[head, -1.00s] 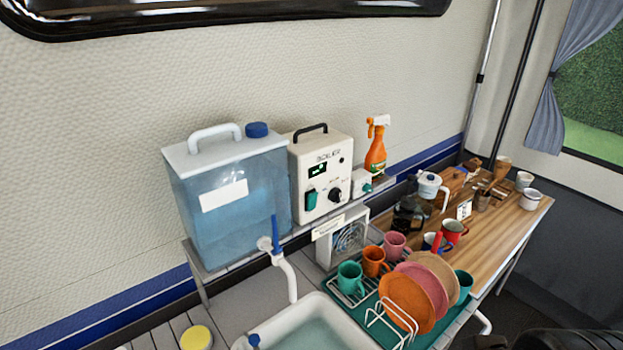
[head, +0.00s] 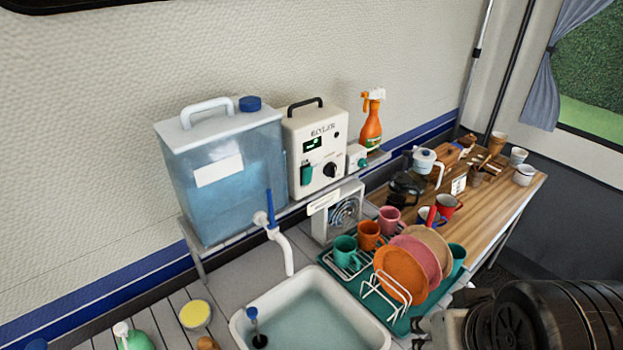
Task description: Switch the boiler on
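The boiler (head: 297,127) is a white box with a black handle on the shelf, right of the blue water tank. Its front has a green rocker switch (head: 306,173), a small dark display (head: 313,143) with a green mark, and a black knob (head: 330,170). I cannot tell which way the switch is set.
The water tank (head: 225,205) has a white tap over the sink (head: 375,325). A small white box with a green knob (head: 357,160) and an orange spray bottle (head: 371,128) stand right of the boiler. Mugs and plates (head: 402,272) fill the rack below. The wall above is clear.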

